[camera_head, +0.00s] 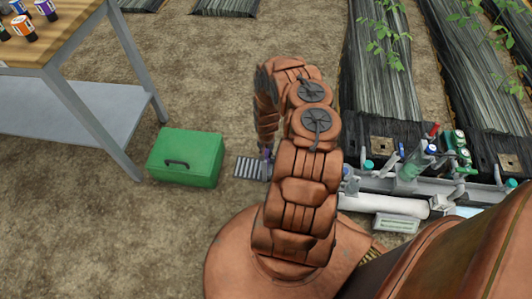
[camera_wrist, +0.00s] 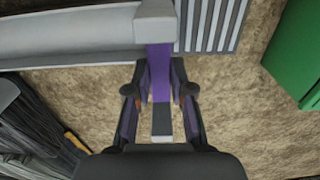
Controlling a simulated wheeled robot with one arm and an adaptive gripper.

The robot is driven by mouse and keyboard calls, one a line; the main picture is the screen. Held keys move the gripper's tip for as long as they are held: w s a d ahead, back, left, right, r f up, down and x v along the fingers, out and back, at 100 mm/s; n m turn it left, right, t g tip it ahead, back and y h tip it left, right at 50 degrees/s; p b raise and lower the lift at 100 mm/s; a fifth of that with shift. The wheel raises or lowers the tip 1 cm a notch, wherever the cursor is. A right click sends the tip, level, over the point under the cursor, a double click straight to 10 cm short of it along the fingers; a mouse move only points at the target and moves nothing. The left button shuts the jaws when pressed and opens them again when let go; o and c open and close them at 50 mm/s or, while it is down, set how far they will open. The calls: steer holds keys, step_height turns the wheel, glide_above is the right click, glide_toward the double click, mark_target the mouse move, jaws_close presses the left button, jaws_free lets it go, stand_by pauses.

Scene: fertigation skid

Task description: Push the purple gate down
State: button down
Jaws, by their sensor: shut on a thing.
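The purple gate (camera_wrist: 160,58) is a narrow purple bar in the wrist view, with a light grey block (camera_wrist: 155,22) at its upper end and a grey piece (camera_wrist: 162,123) at its lower end. My gripper (camera_wrist: 160,80) has its dark fingers on either side of the purple bar, shut on it. The fingers hide part of its sides. In the head view my gripper is mostly hidden by my arm; only a small purple and dark patch (camera_head: 267,153) shows beside the grey grate. How far down the gate sits cannot be told.
A grey slatted grate (camera_head: 249,167) lies by my gripper. A green box (camera_head: 186,157) stands left of it, near a table (camera_head: 75,100). White pipework with valves (camera_head: 385,203) runs on the right, before the planted beds. Bare soil lies between.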

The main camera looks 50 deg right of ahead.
steer(key=shift+s+f, duration=0.1)
steer(key=shift+f, duration=0.5)
steer(key=c, duration=1)
jaws_free()
steer(key=shift+d+r, duration=0.1)
steer(key=shift+r, duration=2.25)
step_height(320, 180, up, 7)
steer(key=shift+r, duration=0.15)
